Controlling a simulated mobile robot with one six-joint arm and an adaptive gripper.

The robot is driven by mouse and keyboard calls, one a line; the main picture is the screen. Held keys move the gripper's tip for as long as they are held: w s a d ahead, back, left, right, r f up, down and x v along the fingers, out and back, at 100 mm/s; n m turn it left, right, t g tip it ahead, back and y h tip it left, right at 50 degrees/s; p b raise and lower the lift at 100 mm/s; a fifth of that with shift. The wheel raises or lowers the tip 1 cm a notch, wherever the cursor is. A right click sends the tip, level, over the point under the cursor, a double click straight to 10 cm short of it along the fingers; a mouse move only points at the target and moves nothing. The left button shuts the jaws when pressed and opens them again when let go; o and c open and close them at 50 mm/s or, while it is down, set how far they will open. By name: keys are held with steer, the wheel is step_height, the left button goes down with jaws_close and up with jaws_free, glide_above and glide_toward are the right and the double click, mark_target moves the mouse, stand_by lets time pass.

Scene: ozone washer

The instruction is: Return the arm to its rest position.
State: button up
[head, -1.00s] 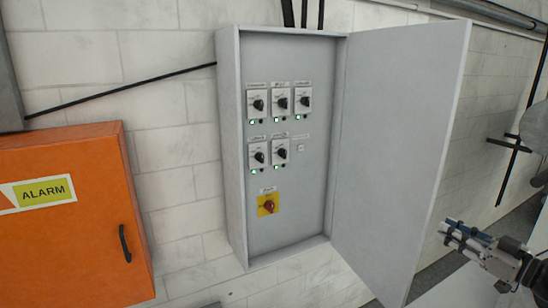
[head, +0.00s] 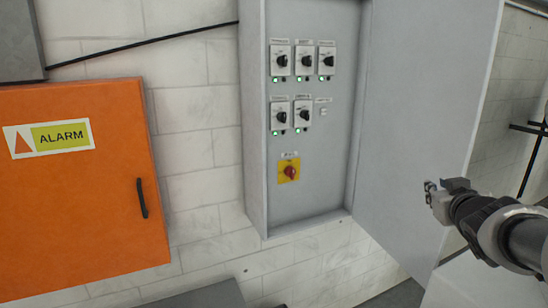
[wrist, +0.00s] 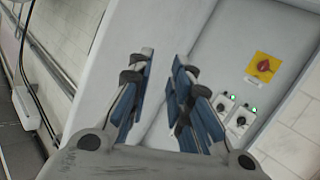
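My gripper (head: 438,196) is at the right of the head view, in front of the open grey cabinet door (head: 425,120). In the wrist view my gripper (wrist: 162,62) shows two blue-padded fingers with a clear gap between them and nothing held. The arm reaches in from the right edge of the head view. Whether the gripper touches the door cannot be told, but a gap seems to show in the wrist view.
The open grey cabinet (head: 310,200) holds several black rotary switches with green lights and a red knob on a yellow plate (head: 289,171). An orange alarm box (head: 80,210) hangs at the left. White block wall (head: 205,150) lies between them.

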steer(key=s+a+f+g+y+b, duration=0.1)
steer(key=s+a+f+g+b, duration=0.2)
steer(key=s+a+f, duration=0.4)
steer(key=s+a+f+g+y+b, duration=0.2)
steer(key=s+a+f+b, duration=0.3)
steer(key=s+a+f, duration=0.3)
steer(key=s+a+f+g+y+b, duration=0.1)
steer(key=s+a+f+g+b, duration=0.2)
steer(key=s+a+f, duration=0.4)
steer(key=s+f+g, duration=0.1)
steer(key=s+f, duration=0.6)
steer(key=s, duration=0.3)
steer(key=shift+a+f+g+b, duration=0.25)
steer(key=shift+a+g+b, duration=0.05)
steer(key=shift+g+b, duration=0.1)
steer(key=shift+d, duration=0.15)
